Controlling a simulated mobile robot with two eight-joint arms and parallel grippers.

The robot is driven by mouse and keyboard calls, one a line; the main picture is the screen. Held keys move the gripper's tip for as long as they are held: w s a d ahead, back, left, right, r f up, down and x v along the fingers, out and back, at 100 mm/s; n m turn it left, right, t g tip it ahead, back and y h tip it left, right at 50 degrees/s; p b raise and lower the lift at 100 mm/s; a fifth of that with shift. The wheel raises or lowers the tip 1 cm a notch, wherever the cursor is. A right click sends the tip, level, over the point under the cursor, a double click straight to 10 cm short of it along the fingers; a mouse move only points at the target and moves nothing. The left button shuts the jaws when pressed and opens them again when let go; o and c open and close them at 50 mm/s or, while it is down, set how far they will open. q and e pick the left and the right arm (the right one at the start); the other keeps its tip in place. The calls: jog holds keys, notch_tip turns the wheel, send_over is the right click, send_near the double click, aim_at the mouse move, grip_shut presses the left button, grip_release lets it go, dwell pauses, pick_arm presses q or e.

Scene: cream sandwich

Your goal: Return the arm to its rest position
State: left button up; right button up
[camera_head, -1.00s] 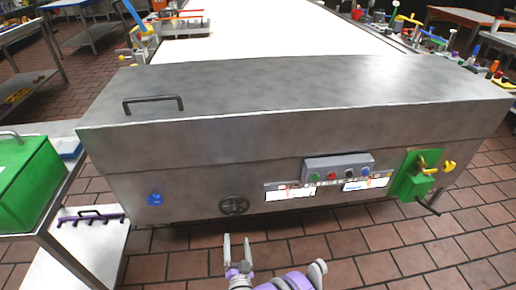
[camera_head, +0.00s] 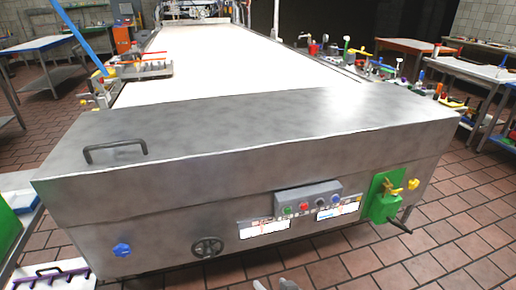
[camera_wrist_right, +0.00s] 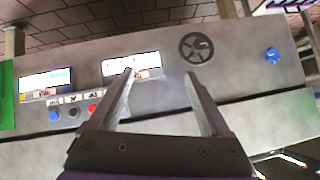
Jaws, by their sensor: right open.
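My right gripper (camera_wrist_right: 160,80) is open and empty in the right wrist view, its two grey fingers spread apart. Behind the fingers is the front of the large grey steel machine, seen upside down, with a black handwheel (camera_wrist_right: 196,47) and label plates. In the head view, only small grey parts of my right arm show at the bottom edge, below the machine (camera_head: 250,140). My left gripper is in neither view.
The machine front carries a button box (camera_head: 308,197), a green crank unit (camera_head: 384,197) and a blue knob (camera_head: 122,250). A white belt (camera_head: 230,60) runs back from it. A white board with a dark handle (camera_head: 50,271) is at lower left. Brick floor (camera_head: 350,268) lies in front.

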jog(key=s+d+f+m+g+h, duration=0.1)
jog(key=s+d+g+h, duration=0.15)
jog(key=s+d, duration=0.6)
jog(key=s+d+f+g+h, duration=0.1)
jog(key=s+d+g+h, duration=0.15)
jog(key=s+d, duration=0.6)
pick_arm(q)
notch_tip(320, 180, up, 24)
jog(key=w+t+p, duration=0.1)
jog(key=p, duration=2)
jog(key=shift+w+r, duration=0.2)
pick_arm(e)
jog(key=s+a+r+t, duration=0.1)
jog(key=a+r, duration=0.2)
jog(key=r, duration=2.1)
jog(key=shift+r+y, duration=0.3)
jog(key=shift+r, duration=0.1)
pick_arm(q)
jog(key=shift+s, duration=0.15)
pick_arm(e)
jog(key=shift+s, duration=0.15)
